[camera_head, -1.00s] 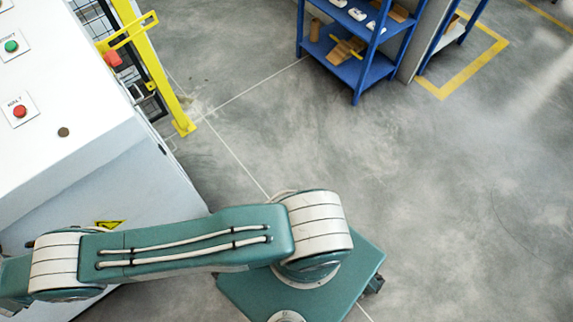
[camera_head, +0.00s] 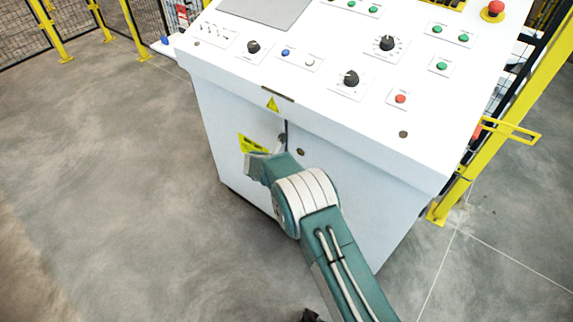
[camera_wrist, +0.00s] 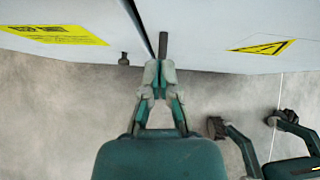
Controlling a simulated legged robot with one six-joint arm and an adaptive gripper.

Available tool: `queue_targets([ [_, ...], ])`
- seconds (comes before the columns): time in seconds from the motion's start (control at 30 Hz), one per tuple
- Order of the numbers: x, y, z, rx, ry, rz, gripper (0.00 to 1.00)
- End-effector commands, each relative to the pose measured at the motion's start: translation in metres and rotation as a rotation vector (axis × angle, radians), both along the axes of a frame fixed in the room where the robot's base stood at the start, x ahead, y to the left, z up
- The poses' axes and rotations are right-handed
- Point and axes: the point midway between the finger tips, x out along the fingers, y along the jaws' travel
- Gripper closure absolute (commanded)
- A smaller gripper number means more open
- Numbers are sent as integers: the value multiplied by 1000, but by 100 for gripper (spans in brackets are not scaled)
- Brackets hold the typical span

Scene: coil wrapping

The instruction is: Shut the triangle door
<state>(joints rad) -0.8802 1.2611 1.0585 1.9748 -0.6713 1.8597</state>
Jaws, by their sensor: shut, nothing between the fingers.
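The triangle door (camera_wrist: 225,30) is the light grey panel with a black-and-yellow triangle sign (camera_wrist: 262,46), right of the seam in the wrist view. In the head view the same door (camera_head: 350,190) is the cabinet's right front panel, partly covered by my arm. A narrow dark gap runs along the seam; I cannot tell whether the door is fully shut. A dark upright handle (camera_wrist: 163,45) stands by the seam. My gripper (camera_wrist: 159,70) is shut and empty, its tips at or just below this handle; contact is unclear.
The left panel (camera_wrist: 60,15) carries a yellow label (camera_wrist: 55,35) and a small dark knob (camera_wrist: 124,59). The white control console (camera_head: 320,60) tops the cabinet. A yellow guard post (camera_head: 500,120) stands at right. Grey floor (camera_head: 110,180) at left is clear.

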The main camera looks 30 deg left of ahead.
Motion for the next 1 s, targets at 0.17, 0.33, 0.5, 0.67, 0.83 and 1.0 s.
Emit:
queue_targets([
  [0.17,-17,6,15,-2,0,4,100],
  [0.33,-38,11,35,-4,0,4,100],
  [0.5,-54,13,51,-3,1,3,100],
  [0.67,-58,13,56,-3,1,1,100],
  [0.83,-58,13,56,-3,1,1,100],
  [1.0,-59,14,55,-4,1,1,100],
])
